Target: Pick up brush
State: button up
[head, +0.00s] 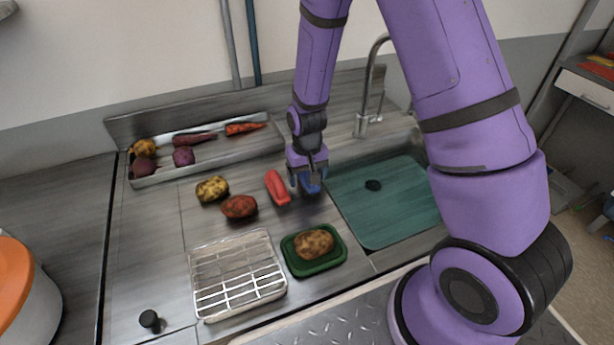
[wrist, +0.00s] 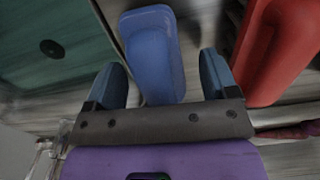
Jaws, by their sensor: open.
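A blue oblong item (head: 310,184), possibly the brush, lies on the counter by the sink's left edge; bristles cannot be made out. In the wrist view the blue item (wrist: 153,50) extends between the fingers of my gripper (wrist: 162,68), with a gap on each side. My gripper (head: 307,180) is open and points down over it, partly hiding it in the head view. A similar red oblong item (head: 277,187) lies just to the left; in the wrist view the red item (wrist: 278,50) is right of the right finger.
The sink (head: 385,200) with a green bottom is right of my gripper. A green tray (head: 322,268) holds a potato. A wire rack (head: 237,275), loose vegetables (head: 239,207) and a vegetable trough (head: 208,158) are to the left. The faucet (head: 364,123) stands behind.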

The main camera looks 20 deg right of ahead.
jog(key=shift+f, duration=0.1)
jog(key=c, duration=1)
jog(key=shift+c, duration=0.2)
notch_tip(320, 180, up, 10)
jog(key=shift+r, duration=0.1)
jog(key=o, duration=0.4)
jog(key=shift+c, duration=1.4)
